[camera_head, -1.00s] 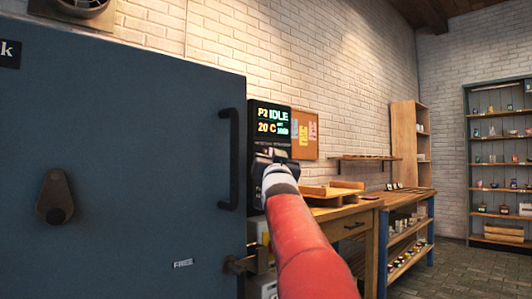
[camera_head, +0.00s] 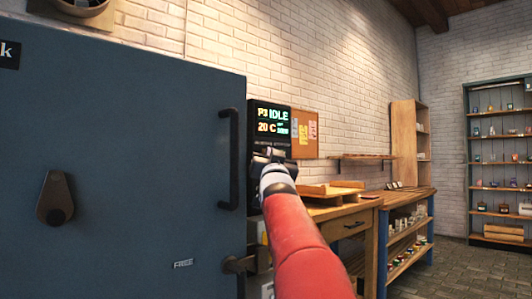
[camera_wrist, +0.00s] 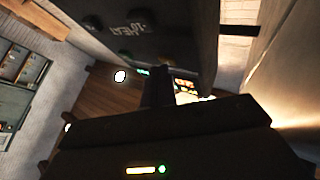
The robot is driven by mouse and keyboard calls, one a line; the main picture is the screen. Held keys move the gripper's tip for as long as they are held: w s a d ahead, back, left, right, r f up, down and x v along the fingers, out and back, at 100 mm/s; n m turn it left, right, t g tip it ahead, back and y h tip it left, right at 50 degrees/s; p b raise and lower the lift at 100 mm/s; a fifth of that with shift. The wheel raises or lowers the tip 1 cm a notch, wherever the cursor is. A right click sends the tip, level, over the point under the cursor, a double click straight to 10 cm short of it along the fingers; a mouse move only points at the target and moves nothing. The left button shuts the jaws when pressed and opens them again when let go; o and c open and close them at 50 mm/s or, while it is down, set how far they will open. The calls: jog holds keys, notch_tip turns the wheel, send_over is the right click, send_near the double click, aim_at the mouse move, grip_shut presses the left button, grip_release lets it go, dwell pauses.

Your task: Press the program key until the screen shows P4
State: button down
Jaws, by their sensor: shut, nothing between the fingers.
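The control panel's screen (camera_head: 271,121) reads P3 IDLE and 20 C in the head view. It is on the dark panel beside the kiln door. My gripper (camera_head: 268,153) is shut and empty, close to the panel just below the screen. It hides the keys there in the head view. In the wrist view the dark fingers (camera_wrist: 157,84) point up at the dark panel face (camera_wrist: 140,30), which carries faint lettering and small round keys. I cannot tell which key is the program key, or whether the fingertips touch one.
The blue-grey kiln door (camera_head: 120,130) with its black handle (camera_head: 228,158) stands just left of the panel. A wooden bench (camera_head: 350,213) with a tray (camera_head: 333,190) is at the right. A cork board (camera_head: 305,134) hangs beside the panel.

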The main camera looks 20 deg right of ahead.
jog(key=shift+f, duration=0.1)
dwell(0.3)
jog(key=shift+s+d+b, duration=0.25)
jog(key=shift+s+b, duration=0.3)
jog(key=shift+s, duration=0.15)
jog(key=shift+w, duration=0.1)
jog(key=shift+w+a, duration=0.15)
jog(key=shift+w, duration=0.15)
